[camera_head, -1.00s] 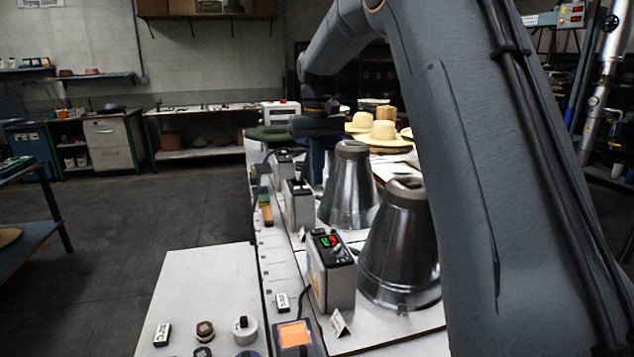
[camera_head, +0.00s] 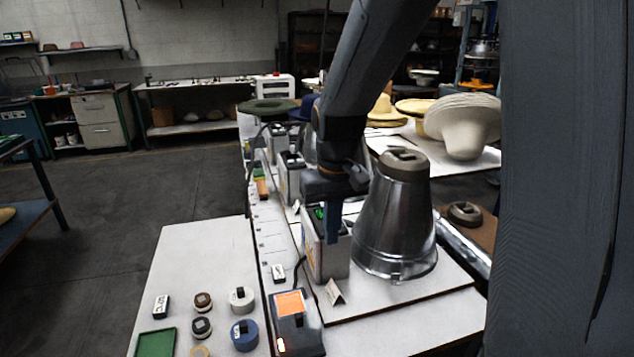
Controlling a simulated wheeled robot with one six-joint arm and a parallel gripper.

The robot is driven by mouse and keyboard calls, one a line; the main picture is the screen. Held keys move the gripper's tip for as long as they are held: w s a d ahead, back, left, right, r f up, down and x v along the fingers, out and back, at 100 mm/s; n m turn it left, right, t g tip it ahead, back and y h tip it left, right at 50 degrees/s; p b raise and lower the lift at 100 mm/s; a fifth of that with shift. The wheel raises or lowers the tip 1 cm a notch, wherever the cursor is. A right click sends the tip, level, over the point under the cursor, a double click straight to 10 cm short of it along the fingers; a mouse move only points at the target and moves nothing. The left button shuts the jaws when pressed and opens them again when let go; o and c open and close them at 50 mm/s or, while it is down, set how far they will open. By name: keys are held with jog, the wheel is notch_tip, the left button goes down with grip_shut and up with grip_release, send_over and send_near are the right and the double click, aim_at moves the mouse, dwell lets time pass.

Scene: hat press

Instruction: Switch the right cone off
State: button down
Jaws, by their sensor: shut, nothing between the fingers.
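The right cone (camera_head: 393,225) is a shiny metal cone with a dark slotted top, standing on a white board. Its control box (camera_head: 330,258) is light grey and stands just left of it. A green lit part (camera_head: 319,213) shows on the box's dark top. My gripper (camera_head: 333,236) points down over the right part of this box, fingers shut and empty. It hides part of the box top, including any switch there. I cannot tell whether the fingertips touch the box. Another cone farther back is mostly hidden behind my arm.
Two more control boxes (camera_head: 290,176) stand farther back in the row. A dark device with an orange screen (camera_head: 290,303) lies in front. A white table (camera_head: 200,262) at the left holds several round pieces and a green tray (camera_head: 156,343). Hats (camera_head: 463,125) stand behind the right cone.

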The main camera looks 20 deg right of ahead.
jog(key=s+f, duration=0.5)
jog(key=s, duration=0.7)
jog(key=shift+f, duration=0.15)
jog(key=shift+a, duration=0.1)
